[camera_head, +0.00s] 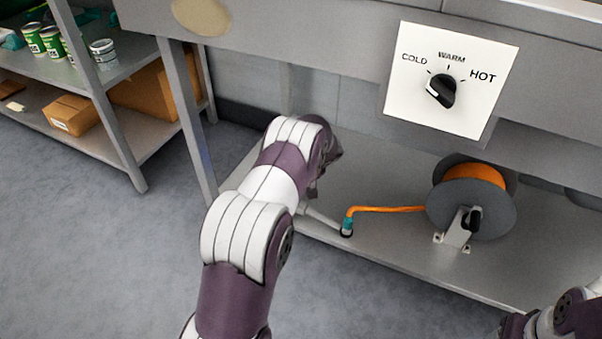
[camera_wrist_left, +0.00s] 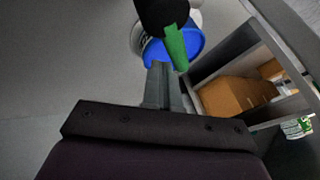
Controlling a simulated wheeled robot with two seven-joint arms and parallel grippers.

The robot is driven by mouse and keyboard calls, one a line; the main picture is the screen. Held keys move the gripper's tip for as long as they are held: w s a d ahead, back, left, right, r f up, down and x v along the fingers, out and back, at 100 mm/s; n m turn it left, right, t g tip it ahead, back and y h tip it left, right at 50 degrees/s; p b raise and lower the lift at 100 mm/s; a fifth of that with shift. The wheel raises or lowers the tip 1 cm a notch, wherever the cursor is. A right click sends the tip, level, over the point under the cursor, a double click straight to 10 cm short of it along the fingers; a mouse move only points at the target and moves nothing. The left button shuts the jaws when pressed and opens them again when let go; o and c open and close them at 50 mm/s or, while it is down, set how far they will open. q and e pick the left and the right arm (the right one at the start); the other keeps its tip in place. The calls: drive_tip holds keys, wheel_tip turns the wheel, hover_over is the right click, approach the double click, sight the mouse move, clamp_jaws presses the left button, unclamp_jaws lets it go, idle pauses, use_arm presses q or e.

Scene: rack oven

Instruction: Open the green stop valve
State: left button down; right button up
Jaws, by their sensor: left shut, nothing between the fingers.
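The green lever of the stop valve (camera_wrist_left: 176,48) shows in the left wrist view, slanting down from a black round part (camera_wrist_left: 160,14). My left gripper (camera_wrist_left: 160,72) is shut and empty, with its fingertips close to the lever's lower end. I cannot tell whether they touch it. In the head view my left arm reaches in under the counter, and its dark wrist end (camera_head: 324,155) hides the place of the valve. Only part of my right arm shows at the lower right corner, without its gripper.
A blue bucket-like thing (camera_wrist_left: 186,50) lies behind the lever. An orange hose reel (camera_head: 445,205) stands on the lower shelf (camera_head: 400,252), its hose ending in a teal connector (camera_head: 347,226). A COLD-WARM-HOT dial (camera_head: 441,91) is on the counter front. A rack with boxes (camera_head: 73,114) stands left.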

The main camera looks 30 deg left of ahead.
use_arm(q)
drive_tip(key=shift+s+a+b, duration=0.35)
drive_tip(key=shift+s+a, duration=0.5)
drive_tip(key=shift+a, duration=0.05)
drive_tip(key=shift+s+a+n+g, duration=0.2)
drive_tip(key=shift+n+g, duration=0.2)
drive_tip(key=shift+n, duration=0.2)
use_arm(e)
drive_tip(key=shift+f, duration=0.5)
use_arm(q)
drive_tip(key=shift+s, duration=0.1)
